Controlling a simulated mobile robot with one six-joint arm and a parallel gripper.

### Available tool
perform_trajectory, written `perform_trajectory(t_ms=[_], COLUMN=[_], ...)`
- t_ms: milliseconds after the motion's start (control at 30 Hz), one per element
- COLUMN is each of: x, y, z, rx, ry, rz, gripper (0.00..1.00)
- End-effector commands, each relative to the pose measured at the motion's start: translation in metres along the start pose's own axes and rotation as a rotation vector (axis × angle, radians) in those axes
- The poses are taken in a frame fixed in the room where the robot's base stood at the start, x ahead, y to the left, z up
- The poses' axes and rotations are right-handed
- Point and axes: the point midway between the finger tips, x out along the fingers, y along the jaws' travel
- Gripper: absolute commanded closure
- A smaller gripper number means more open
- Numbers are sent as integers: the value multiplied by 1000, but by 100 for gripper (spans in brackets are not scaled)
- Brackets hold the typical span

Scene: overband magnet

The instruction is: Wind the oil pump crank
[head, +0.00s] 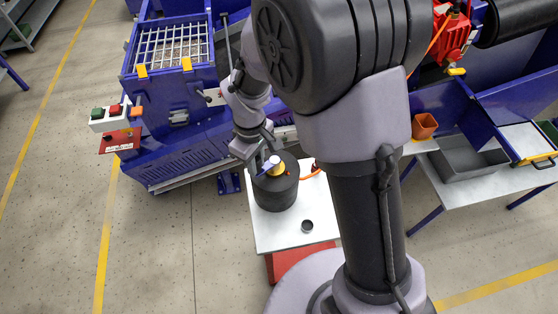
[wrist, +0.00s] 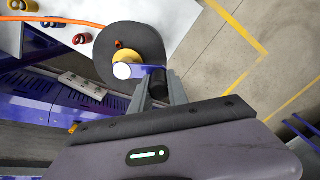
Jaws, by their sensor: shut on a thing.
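The oil pump is a dark round drum (head: 275,193) standing on a small white table, with a yellow hub (head: 275,168) on top. The drum also shows in the wrist view (wrist: 108,42), with the yellow hub (wrist: 128,52) and a whitish round end beside it. A short blue crank arm (wrist: 148,69) runs from the hub towards my gripper. My gripper (wrist: 161,90) is shut on the dark crank handle (wrist: 158,78), which sits between the fingers. In the head view my gripper (head: 262,155) is at the drum's top, its fingers partly hidden.
The white table (head: 280,238) holds a small dark cup (head: 307,226) and an orange hose (wrist: 60,19). Red and dark shackle-like pieces (wrist: 82,38) lie nearby. Blue machinery (head: 185,150) stands close behind. A grey bin (head: 468,160) is at right. Floor at left is clear.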

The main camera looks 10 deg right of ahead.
Motion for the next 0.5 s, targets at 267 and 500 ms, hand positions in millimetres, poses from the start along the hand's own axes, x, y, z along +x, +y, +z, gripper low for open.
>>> perform_trajectory(t_ms=[267,500], x=[0,-1], y=[3,6], z=[-7,-12], rx=[-1,0], ry=[1,1], rz=[3,2], gripper=[100,100])
